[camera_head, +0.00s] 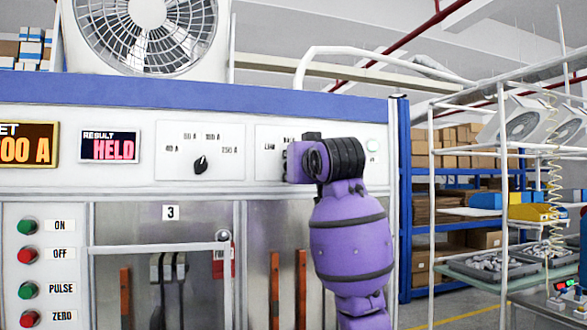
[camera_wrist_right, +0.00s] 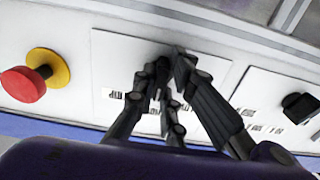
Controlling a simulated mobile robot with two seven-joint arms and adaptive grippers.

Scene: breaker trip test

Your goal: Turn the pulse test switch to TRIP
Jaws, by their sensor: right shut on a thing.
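My right gripper (camera_head: 303,160) reaches the right-hand switch plate (camera_head: 268,136) on the front of the test cabinet. It hides the knob and most of the labels there; one label reads like "LOW". In the right wrist view, the black fingers of my right gripper (camera_wrist_right: 171,70) are shut on a dark knob at the middle of the plate (camera_wrist_right: 118,55). The fingers cover most of this knob, so its pointing direction cannot be told. The word TRIP is not readable in either view. The red RESULT display (camera_head: 110,147) reads HELD. My left gripper is not in view.
A black selector knob (camera_head: 201,165) with ampere labels sits left of my gripper. A red stop button (camera_wrist_right: 22,84) on a yellow collar shows in the wrist view. ON, OFF, PULSE and ZERO buttons (camera_head: 27,257) line the lower left. A horizontal bar (camera_head: 158,247) crosses below.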

